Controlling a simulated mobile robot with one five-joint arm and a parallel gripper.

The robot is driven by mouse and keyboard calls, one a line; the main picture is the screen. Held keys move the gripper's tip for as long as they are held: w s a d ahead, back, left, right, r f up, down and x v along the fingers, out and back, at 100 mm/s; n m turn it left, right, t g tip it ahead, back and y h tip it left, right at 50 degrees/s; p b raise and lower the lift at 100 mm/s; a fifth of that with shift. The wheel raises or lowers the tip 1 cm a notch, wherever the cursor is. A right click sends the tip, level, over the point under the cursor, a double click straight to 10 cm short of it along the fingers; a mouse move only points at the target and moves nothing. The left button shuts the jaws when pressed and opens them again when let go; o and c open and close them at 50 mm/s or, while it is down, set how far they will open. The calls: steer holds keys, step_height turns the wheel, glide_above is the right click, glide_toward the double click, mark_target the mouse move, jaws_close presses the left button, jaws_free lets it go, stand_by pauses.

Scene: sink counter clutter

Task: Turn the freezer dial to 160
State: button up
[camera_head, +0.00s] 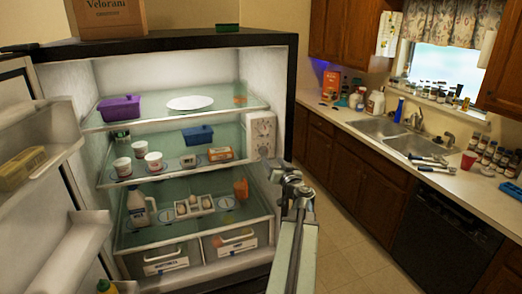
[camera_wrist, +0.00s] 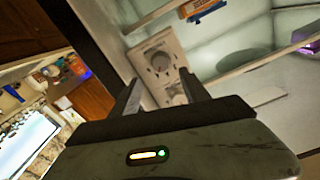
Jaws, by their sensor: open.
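A white control panel (camera_head: 254,143) is on the right inner wall of the open fridge, beside the shelves. It carries two round dials, one above the other. In the wrist view the panel (camera_wrist: 143,52) lies ahead of my gripper (camera_wrist: 159,77), with one dial (camera_wrist: 160,61) just past and between the fingertips and the other partly hidden by the fingers. My gripper (camera_head: 272,165) is open and empty, just below the panel in the head view, with no clear contact. The dial labels and settings are too small to read, so I cannot tell which is the freezer dial.
Glass shelves (camera_head: 170,174) hold a purple container (camera_head: 120,108), a white plate (camera_head: 190,103), a blue container (camera_head: 198,135), tubs, eggs and a milk jug (camera_head: 137,208). The open fridge door (camera_head: 40,130) is at left. Floor (camera_head: 345,260) is clear at right.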

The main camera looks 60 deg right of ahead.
mark_target(265, 152)
steer(key=x, duration=0.8)
steer(key=shift+w+a, duration=0.1)
jaws_close()
